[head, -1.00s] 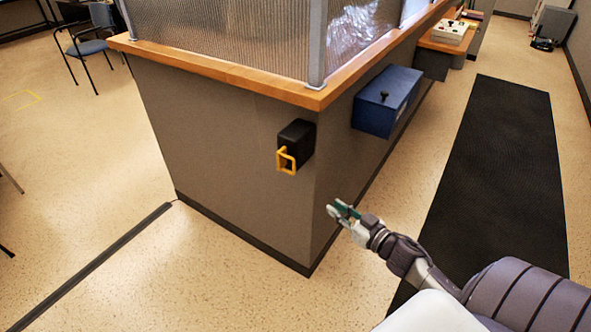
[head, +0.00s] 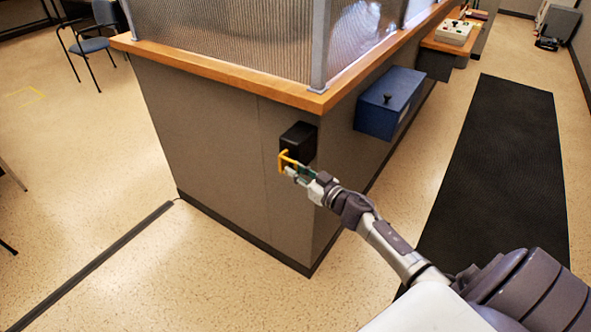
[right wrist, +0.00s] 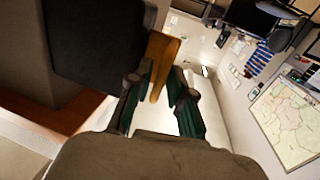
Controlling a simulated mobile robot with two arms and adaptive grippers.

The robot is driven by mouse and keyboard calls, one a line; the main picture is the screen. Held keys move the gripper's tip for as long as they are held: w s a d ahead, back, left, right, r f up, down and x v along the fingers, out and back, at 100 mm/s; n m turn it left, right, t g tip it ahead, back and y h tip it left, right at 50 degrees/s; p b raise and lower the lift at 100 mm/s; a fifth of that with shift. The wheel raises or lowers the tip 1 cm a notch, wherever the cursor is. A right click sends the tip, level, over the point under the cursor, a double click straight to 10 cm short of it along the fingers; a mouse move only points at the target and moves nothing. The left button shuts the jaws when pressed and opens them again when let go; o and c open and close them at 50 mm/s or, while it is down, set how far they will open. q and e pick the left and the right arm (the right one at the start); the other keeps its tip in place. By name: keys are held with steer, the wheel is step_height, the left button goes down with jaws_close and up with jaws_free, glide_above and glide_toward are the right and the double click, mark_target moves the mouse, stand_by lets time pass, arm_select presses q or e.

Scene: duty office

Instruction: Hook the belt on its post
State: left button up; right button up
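The black belt housing (head: 298,143) is fixed to the face of the grey counter near its corner. A yellow loop-shaped belt end (head: 284,158) sticks out from its front. My right gripper (head: 294,171) is at the yellow end and partly covers it. In the right wrist view, the green-lined fingers (right wrist: 158,92) stand apart. The yellow end (right wrist: 162,60) shows between and beyond their tips, with the black housing (right wrist: 95,40) to the left. I cannot tell whether a finger touches it. No drawn-out belt and no post can be made out. My left gripper is out of view.
The grey counter (head: 215,140) has a wooden ledge and a glazed screen above. A blue box (head: 388,103) is mounted on its right side. A black floor mat (head: 495,175) lies to the right. A dark floor strip (head: 90,266) runs at the left. Open floor lies in front.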

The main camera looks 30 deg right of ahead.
steer(key=shift+w, duration=0.25)
jaws_close()
